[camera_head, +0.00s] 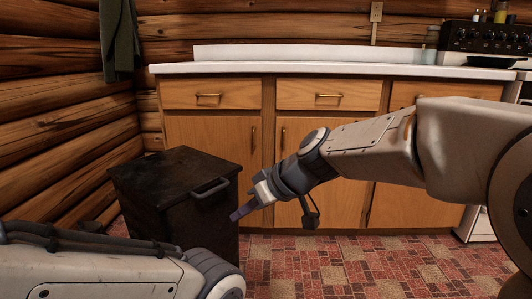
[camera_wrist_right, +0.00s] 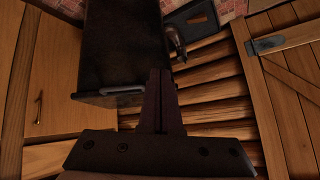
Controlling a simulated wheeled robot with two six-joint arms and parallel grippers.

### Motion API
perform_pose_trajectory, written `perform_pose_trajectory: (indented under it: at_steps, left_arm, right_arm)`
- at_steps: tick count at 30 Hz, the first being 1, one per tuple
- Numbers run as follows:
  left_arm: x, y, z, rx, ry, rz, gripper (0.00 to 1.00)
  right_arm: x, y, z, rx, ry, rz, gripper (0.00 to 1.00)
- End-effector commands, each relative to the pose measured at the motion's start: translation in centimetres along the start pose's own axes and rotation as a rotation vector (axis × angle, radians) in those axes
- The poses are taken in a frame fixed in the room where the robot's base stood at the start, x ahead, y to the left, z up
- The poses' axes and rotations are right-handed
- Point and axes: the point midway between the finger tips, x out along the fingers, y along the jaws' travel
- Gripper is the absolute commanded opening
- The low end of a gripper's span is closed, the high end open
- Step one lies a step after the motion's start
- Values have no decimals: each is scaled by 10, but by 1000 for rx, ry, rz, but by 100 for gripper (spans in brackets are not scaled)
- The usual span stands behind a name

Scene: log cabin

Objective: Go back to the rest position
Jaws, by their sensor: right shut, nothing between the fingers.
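My right arm reaches in from the right in the head view. Its gripper (camera_head: 240,213) is shut and empty, just in front of the dark bin's right side. In the right wrist view the shut fingers (camera_wrist_right: 160,78) point toward the gap between the bin and the log wall. My left arm shows at the lower left of the head view, but its gripper is out of the picture.
A black lidded bin (camera_head: 172,168) with a handle stands by the log wall; it also shows in the wrist view (camera_wrist_right: 125,45). Wooden cabinets (camera_head: 215,140) under a white counter (camera_head: 300,68) stand behind. A stove (camera_head: 485,40) is at right. Tiled floor (camera_head: 370,268) is clear.

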Motion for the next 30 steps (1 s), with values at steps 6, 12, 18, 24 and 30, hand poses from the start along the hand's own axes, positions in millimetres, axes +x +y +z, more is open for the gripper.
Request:
perform_pose_trajectory:
  at_steps: [6, 12, 18, 24, 30]
  left_arm:
    - [-96, 7, -5, 0, 1, 0, 50]
    - [-149, 11, -8, 0, 1, 0, 50]
    - [-200, 14, -11, 0, 0, 0, 50]
    - [-262, 19, -14, 0, 0, 0, 50]
    - [-332, 24, -18, 0, 1, 0, 50]
  right_arm:
    - [-77, -103, 73, 134, -363, 2, 0]
    - [-144, -137, 144, 200, -596, 128, 0]
    - [-195, -145, 148, 225, -670, 212, 0]
    - [-239, -156, 106, 226, -669, 211, 0]
    - [-289, -168, 58, 227, -668, 211, 0]
